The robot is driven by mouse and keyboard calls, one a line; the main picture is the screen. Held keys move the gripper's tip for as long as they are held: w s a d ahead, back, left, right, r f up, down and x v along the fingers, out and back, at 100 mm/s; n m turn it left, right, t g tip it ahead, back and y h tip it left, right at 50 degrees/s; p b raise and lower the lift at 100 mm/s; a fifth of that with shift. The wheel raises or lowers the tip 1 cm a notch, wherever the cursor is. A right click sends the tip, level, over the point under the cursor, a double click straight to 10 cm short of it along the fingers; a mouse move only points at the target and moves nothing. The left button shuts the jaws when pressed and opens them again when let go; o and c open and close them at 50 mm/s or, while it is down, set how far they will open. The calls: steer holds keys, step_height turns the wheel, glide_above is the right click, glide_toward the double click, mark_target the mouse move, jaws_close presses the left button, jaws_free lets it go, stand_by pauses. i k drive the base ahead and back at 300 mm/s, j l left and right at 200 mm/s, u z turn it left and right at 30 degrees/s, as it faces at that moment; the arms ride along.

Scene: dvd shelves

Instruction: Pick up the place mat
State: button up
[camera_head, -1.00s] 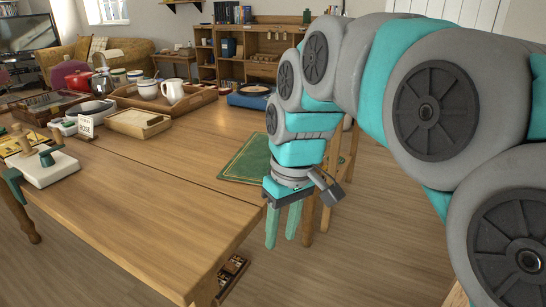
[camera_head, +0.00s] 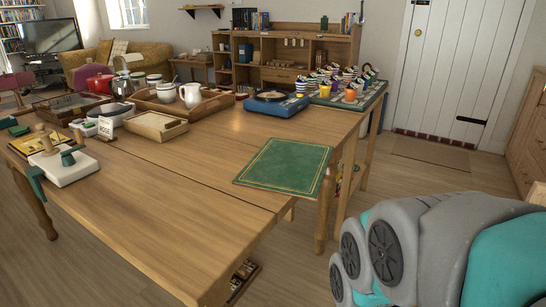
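The place mat (camera_head: 285,166) is a flat green rectangle with a thin gold border line. It lies on the right part of the wooden table (camera_head: 185,185), near the table's right edge, and nothing covers it. My arm shows only at the lower right, as grey and teal links. My gripper is out of view below or beyond the frame, so its opening and any contents are hidden.
Left of the mat the tabletop is clear. Farther back stand a wooden tray (camera_head: 157,125), a white jug (camera_head: 190,95) and a blue record player (camera_head: 272,103). Several cups (camera_head: 350,93) crowd the far right end. Open floor lies to the right.

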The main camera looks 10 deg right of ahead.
mark_target(296, 168)
steer(key=k+z, duration=0.3)
steer(key=k+l+z, duration=0.3)
steer(key=z, duration=0.1)
steer(key=j+u, duration=0.1)
